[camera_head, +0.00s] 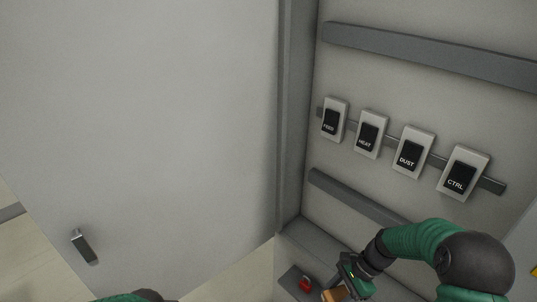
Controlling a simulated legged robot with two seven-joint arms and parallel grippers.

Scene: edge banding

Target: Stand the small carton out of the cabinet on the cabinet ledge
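The cabinet stands open, with its large grey door (140,110) at left and its back panel (420,50) at right. A grey ledge (290,279) shows at the bottom of the view, below the cabinet opening. A small tan block (331,295), seemingly the small carton, is between or right at the fingertips of my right gripper (342,289), by the ledge. It is cut off by the bottom edge, so I cannot tell whether it touches the ledge or whether the fingers are closed on it. My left gripper is out of view; only a bit of the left arm shows.
A red object (305,284), perhaps a padlock, lies on the ledge just left of the tan block. Breakers labelled FEED (333,120), HEAT (370,135), DUST (411,153) and CTRL (462,174) sit on a rail above. The door has a handle (84,246).

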